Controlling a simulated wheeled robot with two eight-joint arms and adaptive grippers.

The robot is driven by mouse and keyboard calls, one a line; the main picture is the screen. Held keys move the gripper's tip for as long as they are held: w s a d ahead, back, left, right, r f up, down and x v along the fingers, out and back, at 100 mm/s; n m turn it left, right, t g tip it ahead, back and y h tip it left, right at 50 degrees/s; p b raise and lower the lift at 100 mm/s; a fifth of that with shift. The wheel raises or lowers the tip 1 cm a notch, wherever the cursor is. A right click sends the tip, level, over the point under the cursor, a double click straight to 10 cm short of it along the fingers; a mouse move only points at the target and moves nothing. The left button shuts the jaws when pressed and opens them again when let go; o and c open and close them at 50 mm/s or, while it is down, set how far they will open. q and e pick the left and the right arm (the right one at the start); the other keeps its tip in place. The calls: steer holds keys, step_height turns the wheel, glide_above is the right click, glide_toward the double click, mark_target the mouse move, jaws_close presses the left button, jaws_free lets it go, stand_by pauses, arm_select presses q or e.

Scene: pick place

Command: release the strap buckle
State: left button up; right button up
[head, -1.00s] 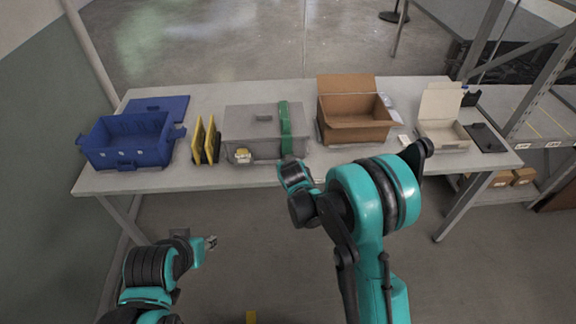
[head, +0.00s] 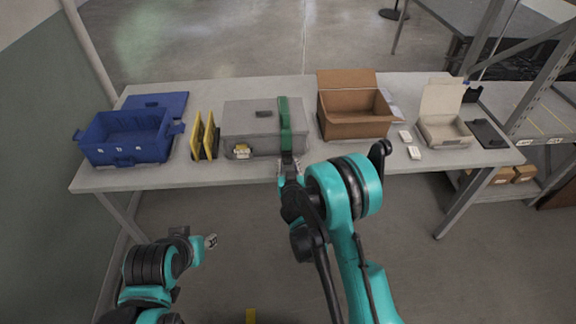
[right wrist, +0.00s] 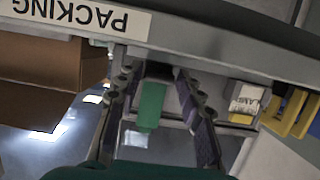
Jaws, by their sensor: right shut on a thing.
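A grey case (head: 245,119) lies on the table, with a green strap (head: 285,125) running over its right part. The strap hangs down the case's front, and its dark buckle is at the lower end near the table's front edge. My right gripper (head: 290,168) is at that front side. In the right wrist view its fingers (right wrist: 158,72) stand on both sides of the dark buckle (right wrist: 158,71), shut on it, with the green strap (right wrist: 151,105) between them. My left gripper (head: 211,241) is low at the left, away from the table; its opening is too small to tell.
A blue crate (head: 125,147) and yellow-and-black upright pieces (head: 203,136) are left of the case. An open brown carton (head: 355,126) and a white box (head: 443,132) are to the right. The table's front edge (head: 240,174) is close below my right gripper.

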steer(key=o, duration=1.2)
step_height(320, 180, up, 10)
